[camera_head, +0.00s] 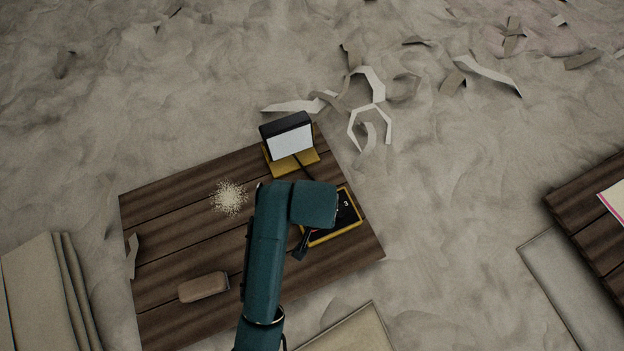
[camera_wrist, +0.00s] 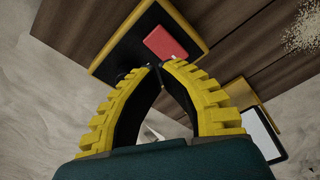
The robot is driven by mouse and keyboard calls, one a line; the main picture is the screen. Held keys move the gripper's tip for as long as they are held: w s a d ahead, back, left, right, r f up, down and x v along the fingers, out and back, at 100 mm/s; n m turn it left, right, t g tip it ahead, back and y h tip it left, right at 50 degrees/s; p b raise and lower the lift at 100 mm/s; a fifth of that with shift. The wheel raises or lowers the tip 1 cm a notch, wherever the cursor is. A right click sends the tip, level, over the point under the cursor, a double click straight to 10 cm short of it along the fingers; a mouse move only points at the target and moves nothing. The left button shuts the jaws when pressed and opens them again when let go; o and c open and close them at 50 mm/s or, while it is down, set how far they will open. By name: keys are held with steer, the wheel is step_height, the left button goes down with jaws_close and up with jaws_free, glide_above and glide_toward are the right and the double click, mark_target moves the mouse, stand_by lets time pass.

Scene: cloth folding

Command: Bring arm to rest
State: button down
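My arm's teal links (camera_head: 265,255) reach up over the dark plank table and bend right at the top, above a black tray with a yellow rim (camera_head: 352,233). My gripper (camera_wrist: 149,68) shows in the wrist view with its yellow ribbed fingers converged and their tips together, with nothing seen between them. It points toward the tray, which also shows there (camera_wrist: 190,22). A red block (camera_wrist: 166,43) lies in the tray, just beyond the fingertips and apparently apart from them. In the head view my arm hides most of the gripper and part of the tray.
A lamp-like panel on a yellow base (camera_head: 290,142) stands behind the tray. Pale grains (camera_head: 228,197) and a brown block (camera_head: 203,287) lie on the plank table (camera_head: 150,215). Another table (camera_head: 590,205) is at right. Pale boards (camera_head: 35,290) stand at left.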

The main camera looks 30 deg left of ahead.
steer(key=shift+d, duration=0.1)
stand_by(0.3)
steer(key=w+d+r+m+t, duration=0.2)
steer(key=w+d+r+t, duration=0.4)
steer(key=r, duration=0.6)
steer(key=w+d+r+m+t, duration=0.35)
steer(key=w+d+r, duration=0.4)
steer(key=r, duration=0.45)
steer(key=s+d+r+t, duration=0.2)
steer(key=s+r+t, duration=0.2)
steer(key=r, duration=0.8)
steer(key=s+d+r+t+h, duration=0.1)
steer(key=s+d+r+t, duration=0.1)
steer(key=s+r+t, duration=0.2)
step_height(320, 180, up, 8)
steer(key=t, duration=0.3)
steer(key=shift+s+f+h, duration=0.15)
steer(key=shift+s+h, duration=0.05)
steer(key=shift+h, duration=0.1)
steer(key=shift+s, duration=0.1)
